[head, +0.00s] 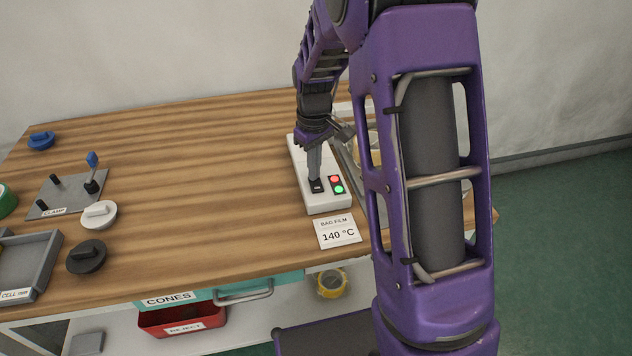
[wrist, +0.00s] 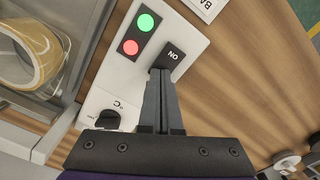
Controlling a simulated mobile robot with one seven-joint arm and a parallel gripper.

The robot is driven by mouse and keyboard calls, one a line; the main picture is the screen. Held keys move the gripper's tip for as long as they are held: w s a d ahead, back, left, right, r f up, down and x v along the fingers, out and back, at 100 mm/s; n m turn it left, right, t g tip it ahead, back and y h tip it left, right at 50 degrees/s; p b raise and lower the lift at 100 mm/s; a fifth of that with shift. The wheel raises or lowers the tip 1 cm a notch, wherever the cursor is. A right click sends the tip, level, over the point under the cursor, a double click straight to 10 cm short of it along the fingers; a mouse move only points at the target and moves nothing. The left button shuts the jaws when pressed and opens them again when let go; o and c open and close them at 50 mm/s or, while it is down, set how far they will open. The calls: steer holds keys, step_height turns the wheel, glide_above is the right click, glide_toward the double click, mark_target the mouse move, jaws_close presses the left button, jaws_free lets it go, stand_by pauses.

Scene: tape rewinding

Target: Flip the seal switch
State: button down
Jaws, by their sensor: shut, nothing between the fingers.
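The seal switch (wrist: 170,56) is a black rocker marked ON, set in a white control box on the wooden table. In the head view the switch (head: 317,186) sits near the box's front end. My gripper (wrist: 161,75) is shut and empty, its fingertips at the edge of the switch; whether they touch it I cannot tell. In the head view my gripper (head: 315,176) points down onto the box (head: 308,160). A green light (wrist: 146,22) and a red light (wrist: 130,47) beside the switch both look bright. The fingers hide part of the switch.
A black dial (wrist: 108,119) marked °C is on the same box. A roll of yellow tape (wrist: 30,50) lies in a grey tray beside it. A card reading 140 °C (head: 338,232) lies in front.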

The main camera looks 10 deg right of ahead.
steer(key=shift+f, duration=0.15)
steer(key=shift+r+p, duration=2.75)
steer(key=shift+r, duration=0.85)
